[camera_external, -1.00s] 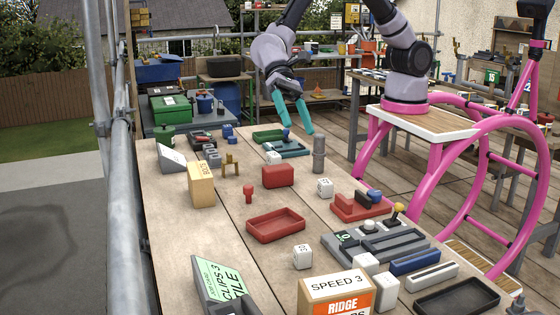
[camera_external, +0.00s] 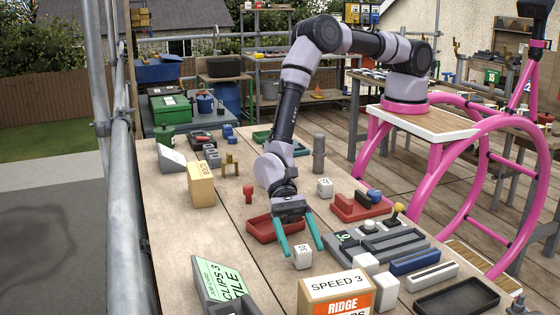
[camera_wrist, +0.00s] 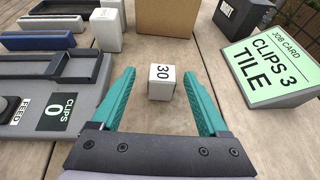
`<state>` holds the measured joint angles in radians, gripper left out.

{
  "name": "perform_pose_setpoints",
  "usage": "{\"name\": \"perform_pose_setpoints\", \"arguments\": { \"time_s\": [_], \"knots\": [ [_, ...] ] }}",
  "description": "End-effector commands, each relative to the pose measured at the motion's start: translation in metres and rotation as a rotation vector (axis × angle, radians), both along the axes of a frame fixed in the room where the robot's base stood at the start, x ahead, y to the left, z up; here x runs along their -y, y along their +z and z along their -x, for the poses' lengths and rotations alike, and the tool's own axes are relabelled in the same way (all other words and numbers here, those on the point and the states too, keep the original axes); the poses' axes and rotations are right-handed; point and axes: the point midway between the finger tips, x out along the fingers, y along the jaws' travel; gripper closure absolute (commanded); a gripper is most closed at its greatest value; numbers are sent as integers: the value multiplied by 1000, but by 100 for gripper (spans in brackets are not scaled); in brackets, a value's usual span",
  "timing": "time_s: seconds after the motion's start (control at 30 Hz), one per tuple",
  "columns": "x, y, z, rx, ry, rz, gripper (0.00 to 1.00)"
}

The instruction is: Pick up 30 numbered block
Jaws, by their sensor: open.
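The white block numbered 30 (camera_external: 302,257) stands on the wooden table just in front of the red tray. In the wrist view the block (camera_wrist: 161,82) shows its number on the top face and sits between and slightly beyond my fingertips. My gripper (camera_external: 303,252) is open, its teal fingers pointing down and spread either side of the block. In the wrist view my gripper (camera_wrist: 164,75) is empty, with clear gaps between each finger and the block.
A red tray (camera_external: 262,230) lies behind my gripper. The grey clips feeder (camera_external: 385,243) stands to the right. The Speed 3 ridge box (camera_external: 337,290) and the green Clips 3 Tile job card (camera_external: 215,283) stand in front. Another numbered white block (camera_external: 325,187) sits further back.

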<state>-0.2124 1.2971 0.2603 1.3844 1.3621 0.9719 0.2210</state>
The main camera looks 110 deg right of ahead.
Motion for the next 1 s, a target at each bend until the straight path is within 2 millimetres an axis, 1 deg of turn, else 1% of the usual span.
{"name": "perform_pose_setpoints", "arguments": {
  "time_s": [0.13, 0.3, 0.4, 0.5, 0.7, 0.73, 0.77, 0.8, 0.87, 0.9, 0.93, 1.0],
  "knots": [
    [-10, -5, -1, 1, 1, 0, 22],
    [-34, -18, -5, 2, 4, 0, 22],
    [-44, -21, -6, 2, 3, 0, 22],
    [-49, -24, -7, 1, 0, 0, 22],
    [-49, -24, -8, 1, 0, 0, 22],
    [-49, -23, -8, 1, 0, 0, 26],
    [-49, -23, -8, 1, 0, 0, 38],
    [-49, -23, -7, 1, 0, 0, 53],
    [-49, -23, -7, 1, 0, 0, 76],
    [-49, -23, -8, 1, 0, 0, 91],
    [-49, -23, -8, 1, 0, 0, 100],
    [-49, -23, -8, 1, 0, 0, 100]
  ]
}}
